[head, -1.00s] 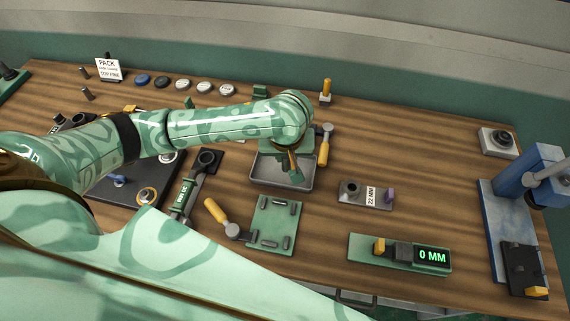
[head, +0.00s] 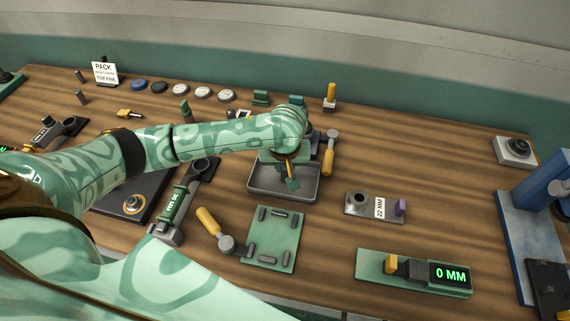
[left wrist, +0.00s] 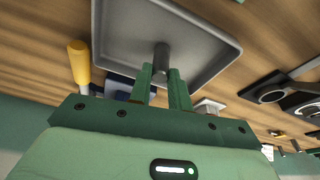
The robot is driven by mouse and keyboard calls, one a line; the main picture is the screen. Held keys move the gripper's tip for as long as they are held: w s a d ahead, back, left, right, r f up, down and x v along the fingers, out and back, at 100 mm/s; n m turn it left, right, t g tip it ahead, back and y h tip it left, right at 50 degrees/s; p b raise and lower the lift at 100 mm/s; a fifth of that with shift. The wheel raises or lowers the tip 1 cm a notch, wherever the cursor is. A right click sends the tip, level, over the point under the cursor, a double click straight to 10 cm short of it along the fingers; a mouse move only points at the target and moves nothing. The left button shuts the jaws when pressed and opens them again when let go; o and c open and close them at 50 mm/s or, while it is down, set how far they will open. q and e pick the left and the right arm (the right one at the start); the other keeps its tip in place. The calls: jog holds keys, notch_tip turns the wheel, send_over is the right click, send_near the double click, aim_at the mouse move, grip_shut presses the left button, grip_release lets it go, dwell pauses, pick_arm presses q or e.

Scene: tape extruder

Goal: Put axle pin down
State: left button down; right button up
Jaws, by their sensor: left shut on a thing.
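The axle pin (left wrist: 162,56) is a short dark grey cylinder between my left gripper's fingertips (left wrist: 161,76) in the left wrist view. My left gripper (head: 292,183) is shut on it and points down over the shallow grey tray (head: 283,196) in the head view. The tray also fills the upper middle of the left wrist view (left wrist: 120,40). The pin stands out against the tray's bare floor; I cannot tell whether it touches it. In the head view the pin is too small to make out at the fingertips. My right gripper is not in view.
A yellow-handled tool (head: 329,155) lies just right of the tray. A green plate with several grey pins (head: 272,238) and a yellow-handled mallet (head: 213,228) lie in front. A 22 MM block (head: 368,206) and a 0 MM gauge (head: 415,273) are to the right.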

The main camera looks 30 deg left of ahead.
pick_arm(q)
jog(key=c, duration=1.3)
grip_release()
jog(key=shift+f, duration=0.1)
jog(key=p+v, duration=0.7)
jog(key=v, duration=0.5)
